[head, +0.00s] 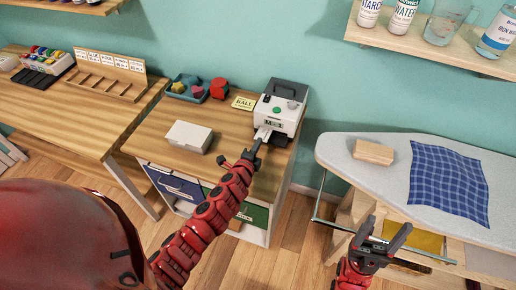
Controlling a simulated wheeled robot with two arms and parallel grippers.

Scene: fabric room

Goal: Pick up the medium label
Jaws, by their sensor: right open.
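A white and dark label printer (283,104) stands on the wooden cabinet top by the wall. Its small display seems to read "M" with a figure. A small white label (262,133) shows at the printer's lower front left. My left gripper (257,145) is right at this label, in front of the printer. Its fingers are small and seen edge-on, so I cannot tell whether they are open, shut or touching the label. My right gripper (385,234) is open and empty, in front of the ironing board's near edge.
A white box (188,136), a blue tray (183,89), a red object (220,88) and a yellow card (243,103) share the cabinet top. The ironing board (345,145) at right bears a wooden block (374,152) and blue checked cloth (449,184). A shelf (430,47) hangs above.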

